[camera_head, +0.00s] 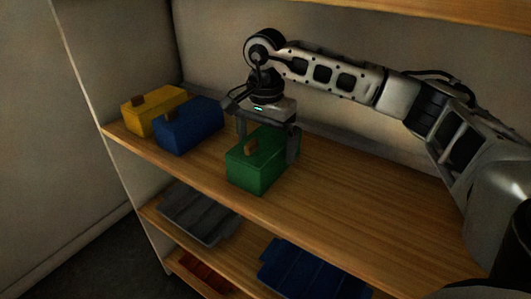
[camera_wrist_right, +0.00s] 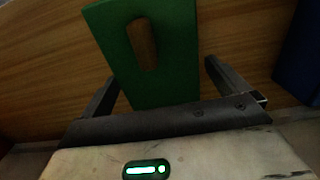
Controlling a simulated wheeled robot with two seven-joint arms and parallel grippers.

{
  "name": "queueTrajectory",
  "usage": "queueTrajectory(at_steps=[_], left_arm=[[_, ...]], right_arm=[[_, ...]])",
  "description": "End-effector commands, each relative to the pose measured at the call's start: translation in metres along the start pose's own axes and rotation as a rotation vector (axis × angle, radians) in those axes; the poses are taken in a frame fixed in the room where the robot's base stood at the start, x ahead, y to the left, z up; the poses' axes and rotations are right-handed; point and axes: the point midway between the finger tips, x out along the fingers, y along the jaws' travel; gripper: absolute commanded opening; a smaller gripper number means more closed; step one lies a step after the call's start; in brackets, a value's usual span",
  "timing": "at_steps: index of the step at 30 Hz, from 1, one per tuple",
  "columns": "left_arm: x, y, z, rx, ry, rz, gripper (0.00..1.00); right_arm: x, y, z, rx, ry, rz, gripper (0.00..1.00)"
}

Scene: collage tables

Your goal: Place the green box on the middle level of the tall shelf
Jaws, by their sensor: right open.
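The green box (camera_head: 258,166) has a brown handle on top and stands on a wooden shelf board (camera_head: 345,200). My right gripper (camera_head: 267,137) comes down over the box from above, open, with one finger on either side of its rear part. In the right wrist view the green box (camera_wrist_right: 165,75) lies between the two spread fingers (camera_wrist_right: 163,88). I cannot tell whether the fingers touch it. My left gripper is not in view.
A blue box (camera_head: 189,125) and a yellow box (camera_head: 153,110) stand to the left on the same board. The board is clear to the right. Another board (camera_head: 450,12) passes overhead. A grey tray (camera_head: 198,215) and a blue tray (camera_head: 305,272) lie on the level below.

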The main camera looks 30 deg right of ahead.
Motion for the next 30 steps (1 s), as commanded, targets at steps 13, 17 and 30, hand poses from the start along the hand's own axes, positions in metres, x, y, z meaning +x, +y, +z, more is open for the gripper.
queueTrajectory(at_steps=[13, 17, 30], left_arm=[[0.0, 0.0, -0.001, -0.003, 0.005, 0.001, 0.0], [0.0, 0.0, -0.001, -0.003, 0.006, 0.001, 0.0], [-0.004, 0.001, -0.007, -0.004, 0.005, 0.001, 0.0]], right_arm=[[-0.041, 0.0, 0.0, -0.001, 0.0, 0.0, 1.0], [-0.041, 0.0, 0.0, -0.001, 0.0, 0.001, 1.0], [-0.043, 0.002, 0.014, -0.074, -0.055, 0.017, 1.0]])
